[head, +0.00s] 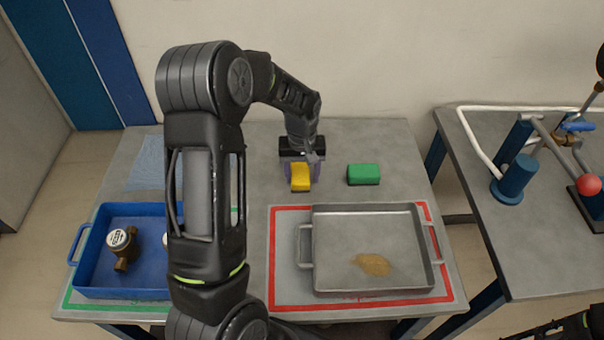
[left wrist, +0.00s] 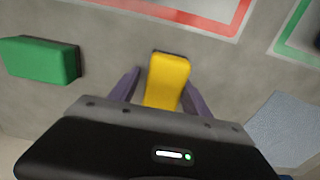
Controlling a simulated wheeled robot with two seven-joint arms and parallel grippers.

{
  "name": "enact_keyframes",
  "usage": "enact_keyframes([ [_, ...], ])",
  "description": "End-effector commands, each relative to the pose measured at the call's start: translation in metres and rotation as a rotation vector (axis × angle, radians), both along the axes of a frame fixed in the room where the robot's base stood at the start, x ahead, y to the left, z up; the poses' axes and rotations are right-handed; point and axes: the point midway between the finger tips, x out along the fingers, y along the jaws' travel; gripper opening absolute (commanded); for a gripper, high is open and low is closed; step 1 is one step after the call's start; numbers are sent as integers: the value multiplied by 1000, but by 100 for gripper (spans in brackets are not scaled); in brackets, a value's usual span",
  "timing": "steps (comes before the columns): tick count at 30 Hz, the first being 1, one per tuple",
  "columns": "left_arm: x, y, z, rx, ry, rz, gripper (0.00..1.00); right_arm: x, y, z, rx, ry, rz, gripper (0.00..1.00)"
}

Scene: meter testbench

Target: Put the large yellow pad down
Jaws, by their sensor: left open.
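The large yellow pad (head: 300,178) appears to lie on the grey table behind the grey tray. It also shows in the left wrist view (left wrist: 167,80), between the two purple fingers. My left gripper (head: 301,164) is above and around the pad, pointing down. In the left wrist view my left gripper (left wrist: 160,84) is open, with a finger on each side of the pad and a gap at the left finger. The pad's near end is hidden by the gripper body. My right gripper is not in view.
A green pad (head: 363,174) lies right of the yellow one. A grey tray (head: 325,281) with a tan patch stands in a red outline. A blue tray (head: 95,232) with a brass meter (head: 122,245) is at left. A bluish cloth (head: 145,165) lies behind it.

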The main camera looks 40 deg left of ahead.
Motion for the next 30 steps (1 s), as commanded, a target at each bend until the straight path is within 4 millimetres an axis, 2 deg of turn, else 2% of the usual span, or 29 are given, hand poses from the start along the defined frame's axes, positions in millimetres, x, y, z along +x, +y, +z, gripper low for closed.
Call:
enact_keyframes([
  [1,-9,3,-9,1,22,3,67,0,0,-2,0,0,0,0],
  [9,-10,5,-10,2,27,5,67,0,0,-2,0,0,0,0],
  [16,-11,5,1,2,28,7,67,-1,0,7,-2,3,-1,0],
  [20,-9,4,23,2,23,5,67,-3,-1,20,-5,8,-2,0],
  [27,-7,2,79,1,15,4,67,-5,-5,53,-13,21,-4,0],
  [30,-6,1,97,1,12,3,67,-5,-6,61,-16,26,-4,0],
])
